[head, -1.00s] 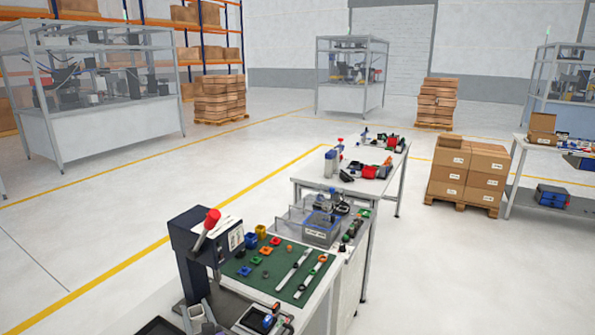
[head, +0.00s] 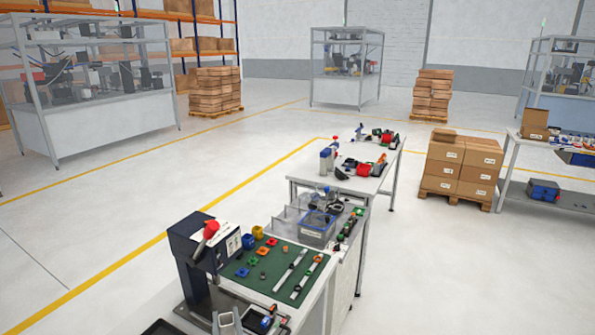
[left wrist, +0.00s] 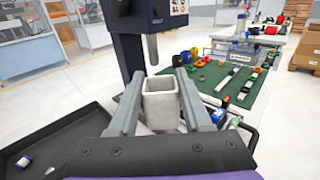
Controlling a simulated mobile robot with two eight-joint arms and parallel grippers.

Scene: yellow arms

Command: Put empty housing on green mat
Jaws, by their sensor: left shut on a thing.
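My left gripper (left wrist: 162,105) is shut on the empty housing (left wrist: 160,108), a light grey, square, open-topped box held upright between its fingers. In the head view the held housing (head: 228,322) shows at the bottom edge, in front of the press; little of the gripper can be made out there. The green mat (head: 258,283) lies on the workbench, right of the housing and beyond it. It also shows at upper right in the left wrist view (left wrist: 248,84). My right gripper is not in view.
A dark press (head: 195,245) with a red lever stands just left of the mat. The mat bears coloured parts and two pale rails (head: 308,277). A black tray (left wrist: 60,145) lies left of the gripper.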

